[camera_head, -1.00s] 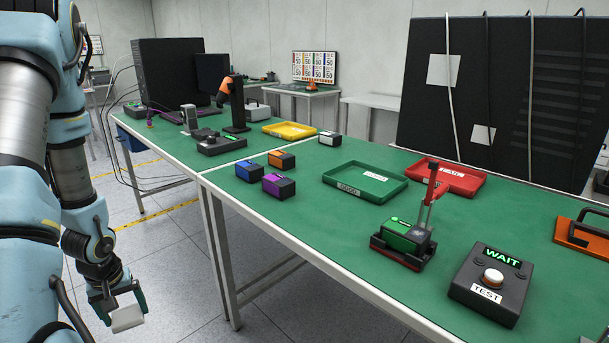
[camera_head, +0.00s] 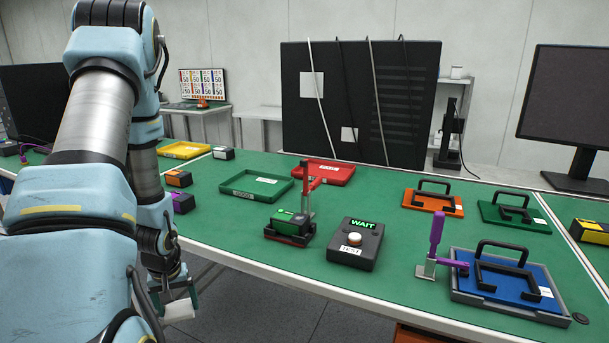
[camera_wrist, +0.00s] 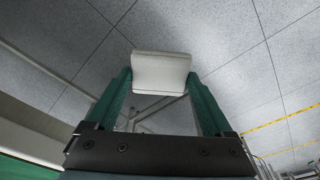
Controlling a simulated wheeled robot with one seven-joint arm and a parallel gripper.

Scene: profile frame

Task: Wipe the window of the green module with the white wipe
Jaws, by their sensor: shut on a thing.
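My gripper (camera_head: 176,298) is shut on the white wipe (camera_head: 179,310) and holds it in front of the table's near edge, below the table top. In the wrist view the wipe (camera_wrist: 161,73) sits between the two green fingertips, over grey floor. The green module (camera_head: 292,221) sits in a dark red and black fixture (camera_head: 289,239) with a red-handled clamp (camera_head: 312,180) standing beside it. The module is to the right of my gripper and apart from it. Its window is too small to make out clearly.
A black test box (camera_head: 354,245) reading WAIT stands right of the fixture. A green tray (camera_head: 257,195) and a red tray (camera_head: 344,177) lie behind. A purple clamp (camera_head: 435,245) and a grey tray (camera_head: 505,305) with a blue plate are farther right. The table's near edge lies between wipe and module.

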